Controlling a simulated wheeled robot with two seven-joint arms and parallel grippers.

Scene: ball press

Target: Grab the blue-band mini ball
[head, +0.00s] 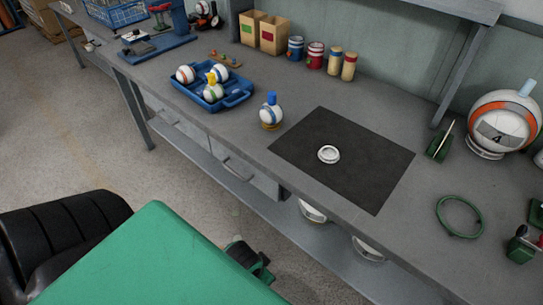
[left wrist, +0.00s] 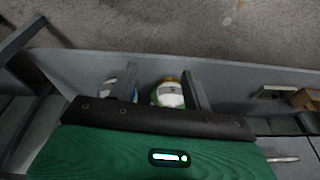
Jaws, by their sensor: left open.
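In the head view, a small white ball with a blue band and blue cap (head: 270,113) stands upright on the grey bench, on a yellowish ring base. It is between the blue tray and the black mat. My left gripper (left wrist: 160,76) is open and empty in the left wrist view, its two grey fingers apart. In that view a white and green ball (left wrist: 169,93) shows beyond, between the fingers. A partly hidden blue and white ball (left wrist: 108,90) shows left of the left finger. My right gripper is not in view.
A blue tray (head: 238,98) holds several small balls at left. The black mat (head: 365,180) carries a white ring (head: 328,154). A large orange-banded ball (head: 503,121) and a green hoop (head: 459,216) are at right. Balls sit on the lower shelf, one partly visible (head: 312,212).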

